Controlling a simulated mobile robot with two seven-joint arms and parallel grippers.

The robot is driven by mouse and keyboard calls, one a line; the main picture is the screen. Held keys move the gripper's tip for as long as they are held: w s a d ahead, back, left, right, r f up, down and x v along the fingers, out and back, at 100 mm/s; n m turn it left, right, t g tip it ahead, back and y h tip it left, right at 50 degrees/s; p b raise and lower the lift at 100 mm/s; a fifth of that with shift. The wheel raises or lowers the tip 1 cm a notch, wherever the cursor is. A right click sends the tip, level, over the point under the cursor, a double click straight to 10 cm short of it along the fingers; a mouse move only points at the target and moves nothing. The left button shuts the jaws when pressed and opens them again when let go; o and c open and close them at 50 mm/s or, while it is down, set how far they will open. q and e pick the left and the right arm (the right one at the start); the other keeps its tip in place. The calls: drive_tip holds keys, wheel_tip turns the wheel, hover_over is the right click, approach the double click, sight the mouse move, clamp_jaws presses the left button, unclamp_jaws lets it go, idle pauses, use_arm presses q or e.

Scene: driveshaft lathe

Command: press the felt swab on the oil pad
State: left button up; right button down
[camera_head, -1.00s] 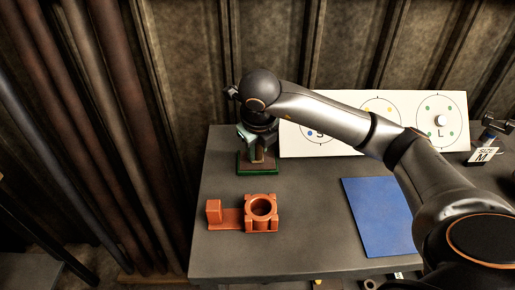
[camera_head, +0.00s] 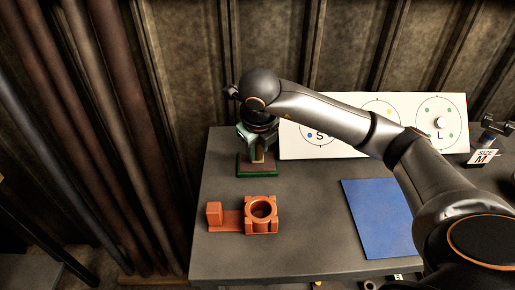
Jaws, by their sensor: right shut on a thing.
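The oil pad, a small brown pad in a green-rimmed tray (camera_head: 257,173), sits at the back left of the grey table. My right gripper (camera_head: 257,153) points down directly over it, with its fingers close to the pad. The gripper is shut on a thin, light-coloured piece, which I take to be the felt swab. The fingers and wrist hide most of it, and I cannot tell whether its tip touches the pad. My left gripper is out of view.
An orange block with a ring holder (camera_head: 262,212) lies in front of the pad. A blue mat (camera_head: 380,220) lies to the right.

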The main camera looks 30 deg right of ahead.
drive_tip(key=shift+r+p, duration=1.75)
drive_tip(key=shift+r, duration=1.4)
